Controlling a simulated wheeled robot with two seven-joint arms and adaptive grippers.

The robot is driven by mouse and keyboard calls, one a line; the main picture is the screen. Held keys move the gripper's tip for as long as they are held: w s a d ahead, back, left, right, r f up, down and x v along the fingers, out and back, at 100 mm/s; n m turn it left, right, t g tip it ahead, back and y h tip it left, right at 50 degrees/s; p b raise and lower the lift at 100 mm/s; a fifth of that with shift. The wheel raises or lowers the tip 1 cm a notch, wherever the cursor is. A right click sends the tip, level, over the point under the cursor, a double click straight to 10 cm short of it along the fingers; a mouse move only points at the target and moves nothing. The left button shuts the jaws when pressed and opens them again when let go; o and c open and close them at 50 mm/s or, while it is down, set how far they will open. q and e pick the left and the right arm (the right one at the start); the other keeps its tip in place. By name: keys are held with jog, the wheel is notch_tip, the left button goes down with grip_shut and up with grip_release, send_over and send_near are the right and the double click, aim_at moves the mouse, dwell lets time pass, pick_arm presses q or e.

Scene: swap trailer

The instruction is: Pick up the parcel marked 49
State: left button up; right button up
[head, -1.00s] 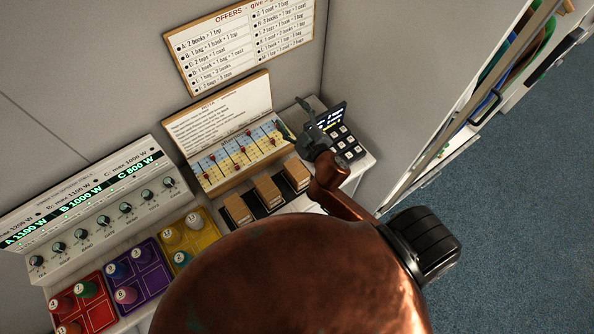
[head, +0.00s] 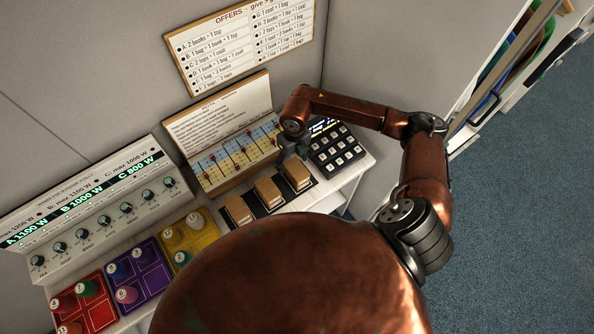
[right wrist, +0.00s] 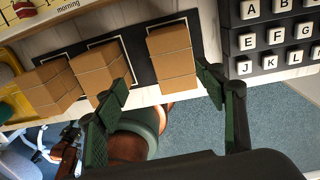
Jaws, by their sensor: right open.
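Three brown cardboard parcels stand in a row on a black mat (right wrist: 139,60) in both views. In the head view they are the left parcel (head: 237,209), the middle parcel (head: 267,192) and the right parcel (head: 297,175). No number is readable on any of them, so I cannot tell which is marked 49. My right gripper (head: 304,151) is beside the right parcel, partly hidden by its own wrist. In the right wrist view, the right gripper (right wrist: 161,82) is open and empty, with the right parcel (right wrist: 172,56) ahead between its fingers. My left gripper is out of view.
A keypad (head: 337,148) stands right of the parcels. A chart board (head: 235,150) stands behind them, with an offers board (head: 245,45) on the wall. Coloured trays, including a purple tray (head: 153,283), and a knob panel (head: 90,215) lie left.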

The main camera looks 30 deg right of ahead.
aim_at(297, 169)
jog(key=shift+d+f+h, duration=0.3)
jog(key=shift+d+f, duration=0.5)
jog(key=shift+f, duration=0.25)
notch_tip(297, 169, down, 6)
jog(key=shift+s+r+p, duration=0.1)
jog(key=shift+r+p, duration=0.05)
jog(key=shift+p, duration=0.8)
jog(key=shift+c, duration=0.4)
jog(key=c, duration=1.3)
